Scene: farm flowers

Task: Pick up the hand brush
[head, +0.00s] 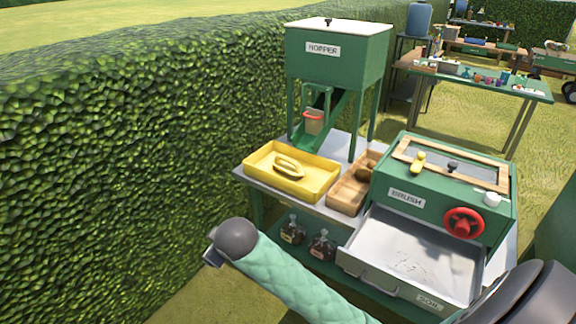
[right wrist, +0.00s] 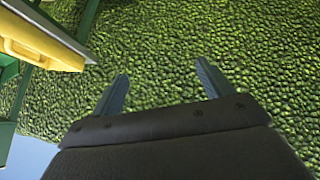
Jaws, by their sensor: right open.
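A brown rounded object (head: 367,172) in the wooden tray (head: 346,197) is also unclear. My right gripper (right wrist: 161,88) shows in the right wrist view, fingers apart and empty, with the hedge behind it. Neither gripper's fingers show in the head view, and my left gripper is in neither view.
A yellow tray (head: 311,191) holding a yellow looped object (head: 288,168) stands left of the wooden tray. The green hopper (head: 336,62) rises behind. A metal drawer (head: 402,262) juts out in front; jars stand on the lower shelf. A hedge (head: 120,150) borders the left.

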